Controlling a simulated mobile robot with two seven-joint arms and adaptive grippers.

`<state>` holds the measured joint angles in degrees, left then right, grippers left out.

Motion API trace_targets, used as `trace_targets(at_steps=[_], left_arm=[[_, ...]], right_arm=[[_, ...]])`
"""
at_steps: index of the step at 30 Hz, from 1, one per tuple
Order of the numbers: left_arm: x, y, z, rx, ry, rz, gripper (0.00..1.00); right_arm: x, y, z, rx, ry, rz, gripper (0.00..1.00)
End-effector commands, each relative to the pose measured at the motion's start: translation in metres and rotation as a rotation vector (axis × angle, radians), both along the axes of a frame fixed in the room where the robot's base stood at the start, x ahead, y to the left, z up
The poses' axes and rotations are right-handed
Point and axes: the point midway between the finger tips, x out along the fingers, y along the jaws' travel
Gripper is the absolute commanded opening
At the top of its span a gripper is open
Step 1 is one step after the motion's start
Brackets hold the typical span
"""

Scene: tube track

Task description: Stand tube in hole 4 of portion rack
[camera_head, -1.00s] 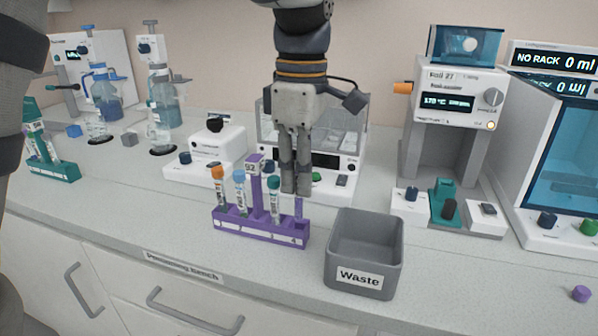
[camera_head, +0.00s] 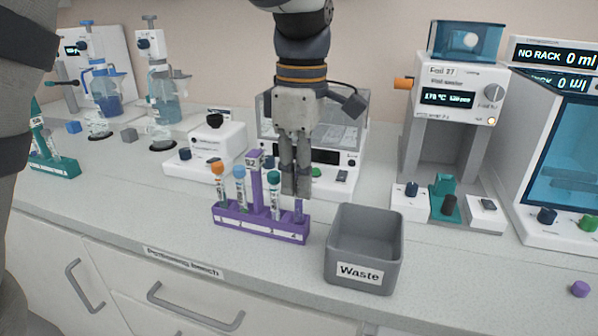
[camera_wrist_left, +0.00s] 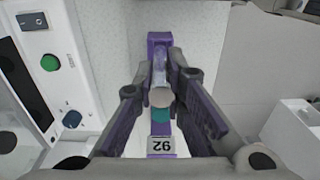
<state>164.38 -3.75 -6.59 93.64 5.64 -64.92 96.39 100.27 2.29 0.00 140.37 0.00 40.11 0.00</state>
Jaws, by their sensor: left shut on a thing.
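The purple rack (camera_head: 262,229), with an upright handle labelled 92, stands on the bench. Three capped tubes stand in it: orange (camera_head: 217,170), blue (camera_head: 239,172) and teal (camera_head: 274,178). My left gripper (camera_head: 296,192) points down over the rack's right end, at the hole marked 4. It is shut on a tube (camera_wrist_left: 160,75) with a pale cap, seen from above in the left wrist view. The tube's lower part (camera_head: 298,209) shows below the fingers, upright at that hole. How deep it sits I cannot tell. My right gripper is not in view.
A grey Waste bin (camera_head: 364,277) stands close to the rack's right. White devices stand behind the rack, with a heater unit (camera_head: 457,95) to the right. A teal rack (camera_head: 54,167) is at far left. A purple cap (camera_head: 580,289) lies at far right.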

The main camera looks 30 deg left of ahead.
Motion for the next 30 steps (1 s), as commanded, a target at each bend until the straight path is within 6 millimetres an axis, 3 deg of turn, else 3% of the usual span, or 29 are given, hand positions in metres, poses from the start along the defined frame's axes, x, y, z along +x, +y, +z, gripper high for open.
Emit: trace_targets(at_steps=[30], left_arm=[[0.000,0.000,-0.019,0.000,0.000,-0.001,0.00]], right_arm=[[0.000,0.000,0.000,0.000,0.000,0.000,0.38]])
